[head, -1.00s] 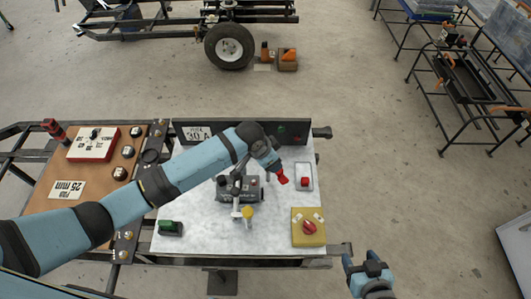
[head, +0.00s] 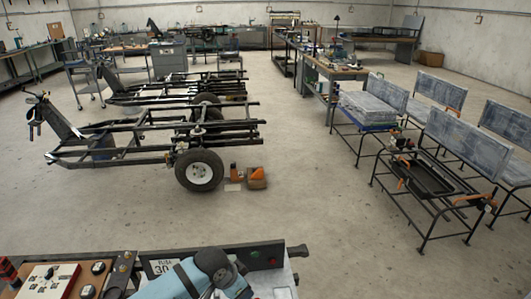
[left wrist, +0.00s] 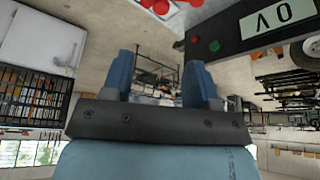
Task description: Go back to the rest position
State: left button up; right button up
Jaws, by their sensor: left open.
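My left gripper (left wrist: 160,78) shows in the left wrist view with its two blue fingers spread wide and nothing between them. In the head view only part of my left arm (head: 200,278) shows at the bottom edge, over the bench; its fingers are hidden there. The bench's dark upright panel (head: 215,262) has a white label and a green button. In the wrist view a dark panel (left wrist: 215,32) with a pale display, a red button and a green button is at the upper right. My right gripper is out of view.
A white control box (head: 48,284) with knobs is at the lower left. Trailer frames (head: 150,140) with wheels stand beyond the bench. An orange block (head: 257,178) lies by the wheel. Racks (head: 410,185) stand at right. The floor (head: 310,225) between is clear.

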pick_arm(q)
jog(key=s+a+f+n+t, duration=0.1)
jog(key=s+f, duration=0.1)
jog(key=s, duration=0.2)
jog(key=s+a+f+n+t+h, duration=0.1)
jog(key=s+f+n+t, duration=0.1)
jog(key=s, duration=0.3)
jog(key=s+f+n+t+p, duration=0.1)
jog(key=s+f+t, duration=0.1)
jog(key=s, duration=0.2)
jog(key=shift+s+a+n+h, duration=0.35)
jog(key=shift+a+n+h, duration=0.05)
jog(key=s+a+n+t+y, duration=0.1)
jog(key=s+a+t+y, duration=0.1)
jog(key=s+a, duration=0.5)
jog(key=shift+s+a+f+n+t+p, duration=0.3)
jog(key=shift+s+n+t+p, duration=0.15)
jog(key=shift+s, duration=0.45)
